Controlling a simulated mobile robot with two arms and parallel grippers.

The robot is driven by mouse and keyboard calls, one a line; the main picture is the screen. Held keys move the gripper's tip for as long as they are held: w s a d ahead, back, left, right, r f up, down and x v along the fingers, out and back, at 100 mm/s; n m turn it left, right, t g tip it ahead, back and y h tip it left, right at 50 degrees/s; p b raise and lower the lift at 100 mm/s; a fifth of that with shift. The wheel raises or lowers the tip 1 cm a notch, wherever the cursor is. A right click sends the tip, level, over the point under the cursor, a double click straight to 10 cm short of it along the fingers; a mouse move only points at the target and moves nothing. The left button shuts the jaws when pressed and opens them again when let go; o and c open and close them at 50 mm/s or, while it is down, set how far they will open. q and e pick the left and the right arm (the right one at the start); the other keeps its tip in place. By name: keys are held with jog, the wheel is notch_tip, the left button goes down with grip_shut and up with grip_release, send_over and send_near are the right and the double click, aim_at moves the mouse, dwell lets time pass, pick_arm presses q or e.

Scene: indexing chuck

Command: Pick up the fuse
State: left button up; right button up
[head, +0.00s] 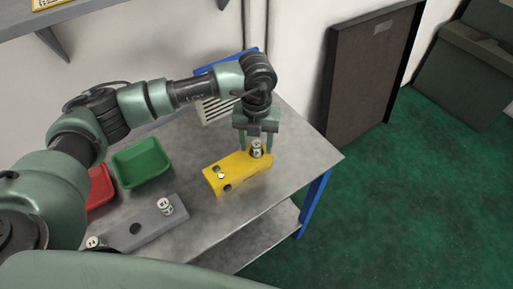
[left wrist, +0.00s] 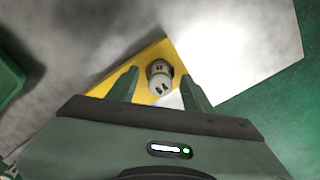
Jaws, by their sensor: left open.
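A small off-white fuse (head: 256,148) with dark markings stands at the far right end of the yellow block (head: 226,172). My left gripper (head: 256,143) is open, pointing down, with its fingers on either side of that fuse. In the left wrist view the fuse (left wrist: 160,78) shows between the two fingertips (left wrist: 160,85), with the yellow block (left wrist: 130,65) under it. Whether the fingers touch the fuse cannot be told. Two similar fuses, one on the right (head: 165,206) and one on the left (head: 93,242), sit on a grey bar. My right gripper is not in view.
The grey bar (head: 135,230) has a dark hole in its middle. A green bin (head: 142,163) and a red bin (head: 98,188) stand at the left of the metal table (head: 305,155). A white slatted object stands behind the arm. The table's right side is clear.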

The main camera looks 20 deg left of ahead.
pick_arm(q)
grip_shut()
